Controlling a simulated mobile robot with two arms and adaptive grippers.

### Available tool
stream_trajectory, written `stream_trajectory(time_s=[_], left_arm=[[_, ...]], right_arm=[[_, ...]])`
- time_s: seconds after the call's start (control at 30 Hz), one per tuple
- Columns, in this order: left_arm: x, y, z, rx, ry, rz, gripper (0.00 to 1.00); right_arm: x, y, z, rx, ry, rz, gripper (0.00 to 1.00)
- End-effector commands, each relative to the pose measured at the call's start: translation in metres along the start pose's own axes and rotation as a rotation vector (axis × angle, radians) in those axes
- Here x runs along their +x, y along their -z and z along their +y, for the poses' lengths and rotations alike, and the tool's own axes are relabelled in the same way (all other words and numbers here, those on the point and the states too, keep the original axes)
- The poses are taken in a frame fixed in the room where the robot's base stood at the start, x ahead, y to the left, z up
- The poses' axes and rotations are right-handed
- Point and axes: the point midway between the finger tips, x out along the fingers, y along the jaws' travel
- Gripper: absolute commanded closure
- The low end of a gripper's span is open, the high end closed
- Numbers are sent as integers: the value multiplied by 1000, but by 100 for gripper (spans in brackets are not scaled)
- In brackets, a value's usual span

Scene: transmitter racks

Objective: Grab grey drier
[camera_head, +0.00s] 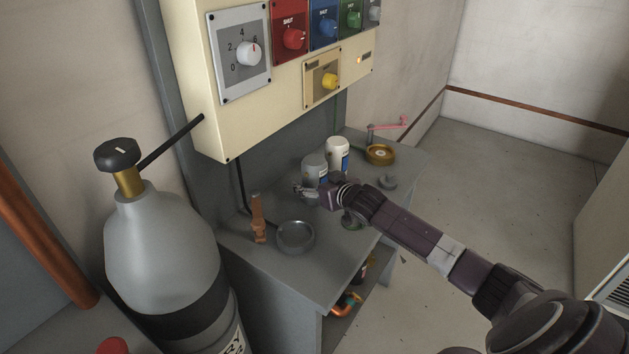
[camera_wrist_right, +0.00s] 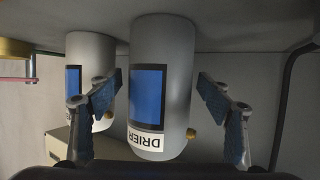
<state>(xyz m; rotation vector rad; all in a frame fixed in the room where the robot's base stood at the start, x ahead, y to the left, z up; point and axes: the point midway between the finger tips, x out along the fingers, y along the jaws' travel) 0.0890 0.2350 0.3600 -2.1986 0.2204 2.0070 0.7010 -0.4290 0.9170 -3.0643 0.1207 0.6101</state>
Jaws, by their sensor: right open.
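The grey drier (camera_head: 313,164) is a grey canister standing on the bench near the wall. In the right wrist view, which is upside down, it is the front canister (camera_wrist_right: 175,45) with a blue panel, the word DRIER and a small brass fitting. My right gripper (camera_head: 311,191) is close to it. Its open fingers (camera_wrist_right: 160,84) show on either side of this canister, with gaps visible; I cannot tell how far between them it stands. My left gripper is not in view.
A white canister (camera_head: 338,149) stands just behind the drier; the wrist view shows this second canister (camera_wrist_right: 88,52) too. A grey round dish (camera_head: 296,236), an orange-brown upright piece (camera_head: 258,218) and a brass round part (camera_head: 380,154) are on the bench (camera_head: 300,271). A control panel (camera_head: 290,70) overhangs it.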

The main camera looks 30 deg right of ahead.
Motion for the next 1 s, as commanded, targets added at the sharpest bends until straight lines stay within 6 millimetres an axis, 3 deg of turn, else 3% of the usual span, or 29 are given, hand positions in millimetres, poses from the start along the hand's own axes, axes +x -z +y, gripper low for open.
stream_trajectory(time_s=[0.07,0.57,0.87,1.0], left_arm=[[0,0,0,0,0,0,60],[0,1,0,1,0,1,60],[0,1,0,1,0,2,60],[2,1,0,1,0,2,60]], right_arm=[[0,0,0,0,0,0,32],[0,0,0,0,0,0,88],[-2,7,0,0,1,6,90],[-9,25,0,-1,1,10,90]])
